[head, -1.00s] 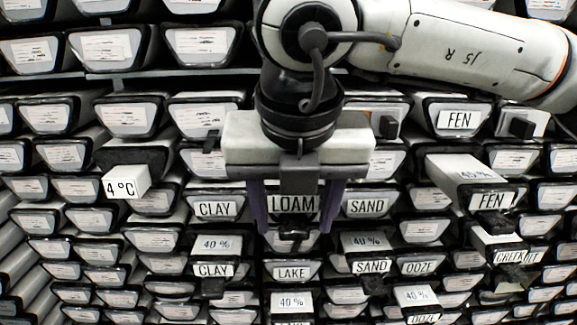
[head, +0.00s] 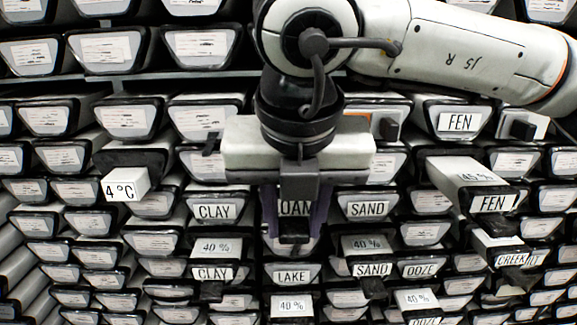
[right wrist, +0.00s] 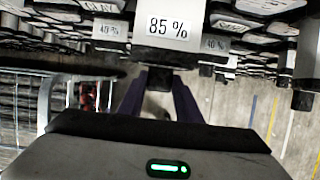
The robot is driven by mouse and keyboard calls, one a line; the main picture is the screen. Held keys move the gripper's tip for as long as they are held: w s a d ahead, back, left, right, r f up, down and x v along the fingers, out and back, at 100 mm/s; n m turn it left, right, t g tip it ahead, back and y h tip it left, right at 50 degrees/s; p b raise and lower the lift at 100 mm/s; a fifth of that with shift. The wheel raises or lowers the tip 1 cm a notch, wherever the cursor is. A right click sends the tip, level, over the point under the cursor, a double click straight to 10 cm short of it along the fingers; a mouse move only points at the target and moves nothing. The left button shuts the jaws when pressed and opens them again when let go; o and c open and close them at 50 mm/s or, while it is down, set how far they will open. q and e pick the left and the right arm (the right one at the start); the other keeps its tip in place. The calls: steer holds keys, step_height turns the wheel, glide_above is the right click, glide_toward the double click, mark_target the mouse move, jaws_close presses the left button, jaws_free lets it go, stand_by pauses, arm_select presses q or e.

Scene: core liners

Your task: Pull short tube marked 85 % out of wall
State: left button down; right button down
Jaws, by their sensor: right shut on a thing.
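The short tube marked 85 % (right wrist: 168,28) shows its number on a white label in the right wrist view. In the head view its front end (head: 296,209) reads LOAM, with the first letter hidden by my right gripper. It sits in the wall between the CLAY and SAND tubes. My right gripper (head: 294,238) is at its front from above, purple fingers shut on its dark handle (right wrist: 160,78). How far the tube stands out of the wall is hard to tell. My left gripper is not in view.
Tubes marked CLAY (head: 214,211) and SAND (head: 367,208) flank it closely. Several tubes marked 40 % (head: 215,247) stick out below.

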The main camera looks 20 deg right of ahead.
steer(key=s+a+b, duration=0.3)
steer(key=s+b, duration=0.2)
steer(key=s, duration=0.5)
steer(key=shift+s, duration=0.3)
stand_by(0.4)
steer(key=c, duration=1.2)
jaws_free()
